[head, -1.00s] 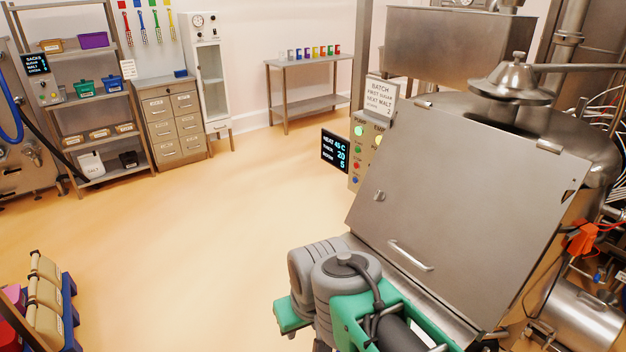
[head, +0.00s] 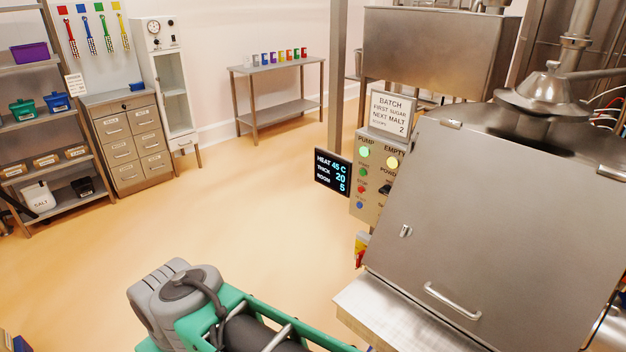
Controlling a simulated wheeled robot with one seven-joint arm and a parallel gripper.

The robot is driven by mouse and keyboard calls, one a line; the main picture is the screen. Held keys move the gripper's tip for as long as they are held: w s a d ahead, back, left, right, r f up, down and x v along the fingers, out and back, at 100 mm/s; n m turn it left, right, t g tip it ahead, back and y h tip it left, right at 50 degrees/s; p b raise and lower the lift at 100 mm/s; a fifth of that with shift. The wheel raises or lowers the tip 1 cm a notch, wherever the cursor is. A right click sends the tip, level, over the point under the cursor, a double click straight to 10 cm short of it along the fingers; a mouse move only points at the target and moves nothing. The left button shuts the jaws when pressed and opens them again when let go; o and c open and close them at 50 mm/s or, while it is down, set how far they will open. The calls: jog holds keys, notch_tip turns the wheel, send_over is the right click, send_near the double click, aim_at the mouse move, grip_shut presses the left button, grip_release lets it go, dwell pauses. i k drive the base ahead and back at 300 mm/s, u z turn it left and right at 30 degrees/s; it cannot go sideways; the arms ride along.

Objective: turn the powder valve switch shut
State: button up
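The control panel (head: 372,185) stands left of the big steel hopper. It has a lit green lamp (head: 364,152) under the word PUMP and a lit yellow lamp (head: 392,162) under EMPTY. The powder switch (head: 386,189) is a small dark knob at the panel's right side, below a partly hidden label starting "POWD". The hopper's edge is close beside it, and its setting is too small to tell. My grey and green arm (head: 225,310) reaches in at the bottom, well below and left of the panel. My gripper does not show.
The slanted steel hopper lid (head: 500,220) with a bar handle fills the right. A dark display (head: 332,173) sticks out left of the panel. A red and yellow switch (head: 361,249) sits below it. The floor left of the panel is clear back to the cabinets.

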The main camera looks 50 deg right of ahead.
aim_at(385, 189)
jog(key=z, duration=0.05)
jog(key=i, duration=1.35)
jog(key=z, duration=1)
jog(key=i, duration=0.75)
jog(key=z, duration=1.3)
jog(key=i, duration=0.45)
jog(key=z, duration=0.35)
